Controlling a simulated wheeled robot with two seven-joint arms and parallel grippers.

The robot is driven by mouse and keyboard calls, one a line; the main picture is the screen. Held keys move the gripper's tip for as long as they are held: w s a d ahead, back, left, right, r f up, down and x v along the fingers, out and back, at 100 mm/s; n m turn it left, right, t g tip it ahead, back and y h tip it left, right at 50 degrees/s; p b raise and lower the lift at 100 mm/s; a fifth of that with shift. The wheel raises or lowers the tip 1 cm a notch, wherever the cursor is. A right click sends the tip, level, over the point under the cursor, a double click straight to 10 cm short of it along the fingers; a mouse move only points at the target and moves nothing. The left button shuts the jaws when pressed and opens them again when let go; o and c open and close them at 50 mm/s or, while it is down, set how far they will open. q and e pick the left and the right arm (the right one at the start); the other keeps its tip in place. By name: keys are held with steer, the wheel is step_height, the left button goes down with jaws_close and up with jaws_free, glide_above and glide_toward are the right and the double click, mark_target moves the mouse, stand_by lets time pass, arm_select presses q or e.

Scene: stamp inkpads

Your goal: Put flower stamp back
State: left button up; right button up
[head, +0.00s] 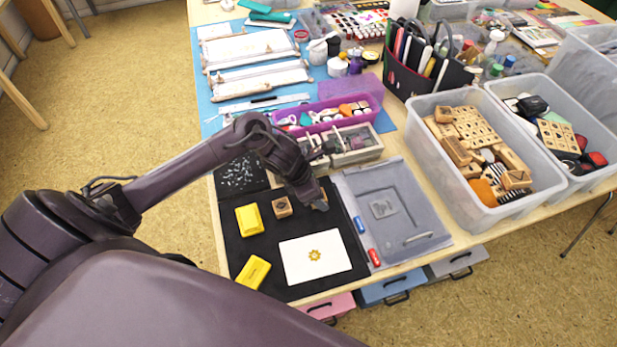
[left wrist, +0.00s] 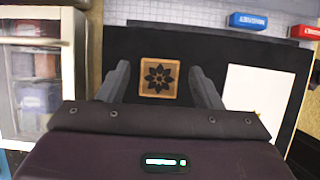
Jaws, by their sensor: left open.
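The flower stamp (head: 282,207) is a small wooden block on the black mat (head: 238,228). In the left wrist view the flower stamp (left wrist: 159,77) shows a dark flower on its upper face and lies between and beyond my open fingertips. My left gripper (head: 312,203) is open beside the stamp in the head view; it also shows in the left wrist view (left wrist: 160,78). I cannot tell whether a finger touches the stamp. A white card (head: 315,258) with a yellow flower print lies in front of it. My right gripper is not in view.
A yellow inkpad (head: 249,220) and a yellow piece (head: 253,272) lie on the mat's left side. A grey tray (head: 393,208) with red and blue items at its edge is to the right. A divided box (head: 356,155) stands behind. A bin (head: 485,150) of wooden stamps is further right.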

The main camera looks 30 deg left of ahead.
arm_select(q)
steer(key=v, duration=1.1)
steer(key=shift+r, duration=0.4)
